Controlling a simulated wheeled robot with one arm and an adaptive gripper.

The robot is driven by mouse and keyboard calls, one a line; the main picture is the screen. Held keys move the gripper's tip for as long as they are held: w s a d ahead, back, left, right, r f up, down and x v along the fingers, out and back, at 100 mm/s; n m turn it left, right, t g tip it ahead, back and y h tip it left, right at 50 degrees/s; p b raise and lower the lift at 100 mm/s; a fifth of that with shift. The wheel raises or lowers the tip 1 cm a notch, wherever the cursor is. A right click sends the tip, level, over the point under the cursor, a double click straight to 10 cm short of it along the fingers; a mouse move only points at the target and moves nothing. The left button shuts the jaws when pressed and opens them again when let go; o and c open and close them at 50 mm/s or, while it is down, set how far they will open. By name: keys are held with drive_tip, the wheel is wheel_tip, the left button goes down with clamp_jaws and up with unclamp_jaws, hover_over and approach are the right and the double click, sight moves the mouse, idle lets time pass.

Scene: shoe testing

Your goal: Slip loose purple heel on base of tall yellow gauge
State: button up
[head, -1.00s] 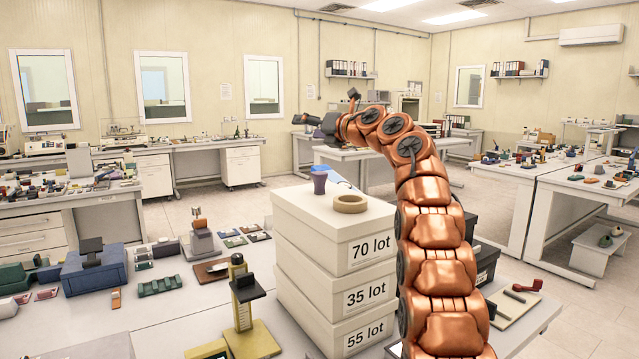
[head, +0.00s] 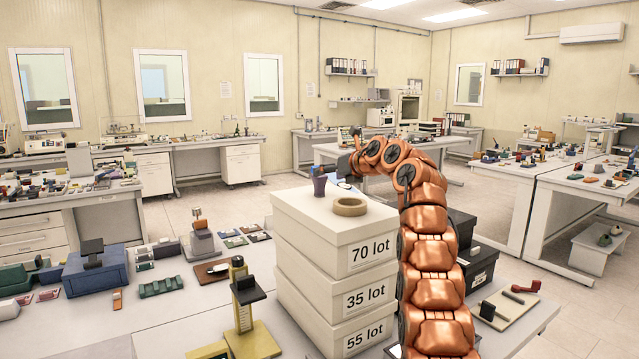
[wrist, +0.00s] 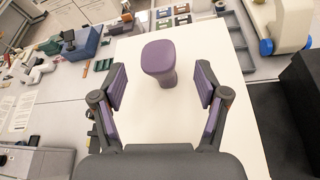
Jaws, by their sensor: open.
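The purple heel (head: 319,184) stands loose on the lid of the top white box, near its far left part. In the wrist view the heel (wrist: 158,58) shows its wide purple end up, with a narrower stem below. My gripper (wrist: 160,84) is open, its purple-padded fingers to either side of the heel's line and a little short of it, not touching it. In the head view my gripper (head: 342,172) is just right of the heel and partly hidden by my arm. The tall yellow gauge (head: 240,300) stands upright on the near bench, with a dark crosspiece and a flat yellow base (head: 254,343).
The white boxes (head: 318,262) are stacked left of my arm. A tan ring (head: 349,207) lies on the top lid near the heel. A blue block (head: 95,272) and a green ridged piece (head: 161,287) are left of the gauge.

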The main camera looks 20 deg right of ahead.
sight(324, 177)
drive_tip(key=shift+p+x, duration=1.75)
drive_tip(key=shift+x, duration=0.55)
drive_tip(key=shift+a+f, duration=0.2)
drive_tip(key=shift+f, duration=0.1)
drive_tip(key=shift+c, duration=0.3)
drive_tip(key=c, duration=1.2)
